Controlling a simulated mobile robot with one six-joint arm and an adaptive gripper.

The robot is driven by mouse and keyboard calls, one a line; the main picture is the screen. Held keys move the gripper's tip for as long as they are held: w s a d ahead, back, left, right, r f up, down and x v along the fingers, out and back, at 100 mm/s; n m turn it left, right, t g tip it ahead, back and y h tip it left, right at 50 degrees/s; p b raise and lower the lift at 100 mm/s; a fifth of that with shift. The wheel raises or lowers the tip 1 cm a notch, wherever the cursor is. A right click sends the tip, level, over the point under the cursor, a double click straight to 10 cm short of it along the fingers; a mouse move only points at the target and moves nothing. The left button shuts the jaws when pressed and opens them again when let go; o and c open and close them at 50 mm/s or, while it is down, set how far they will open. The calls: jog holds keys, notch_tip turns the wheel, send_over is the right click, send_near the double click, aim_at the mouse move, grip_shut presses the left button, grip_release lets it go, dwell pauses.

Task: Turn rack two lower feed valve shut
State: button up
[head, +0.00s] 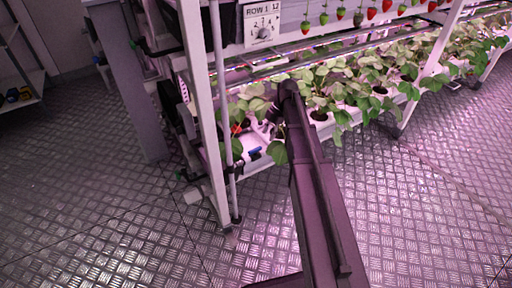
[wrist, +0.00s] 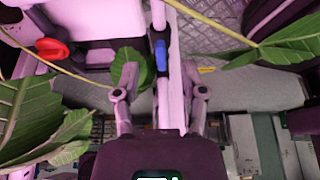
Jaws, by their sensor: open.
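A blue valve lever (wrist: 161,56) lies along a pale vertical pipe (wrist: 160,15) in the wrist view, in line with it. The lever also shows low in the rack in the head view (head: 254,151). My gripper (wrist: 160,93) is open, with one finger on each side of the pipe. The lever is just ahead of the fingertips, roughly centred between them, and I see no contact. A red valve handle (wrist: 52,49) is to the left in the wrist view, and red also shows in the head view (head: 236,129). No label on either valve is readable.
Strawberry leaves (wrist: 34,115) crowd the left of the wrist view and more leaves (wrist: 285,45) the right. The white rack post (head: 203,110) stands left of my arm. A sign (head: 262,24) reads ROW 1 and 12. The metal plate floor (head: 100,225) is clear.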

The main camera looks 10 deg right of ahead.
aim_at(256, 149)
jog(key=a, duration=0.1)
jog(key=s+a+b, duration=0.1)
jog(key=a+f, duration=0.1)
jog(key=a, duration=0.1)
jog(key=shift+s+f, duration=0.1)
jog(key=shift+s, duration=0.1)
jog(key=shift+b+x, duration=1.8)
jog(key=shift+x, duration=0.1)
grip_shut()
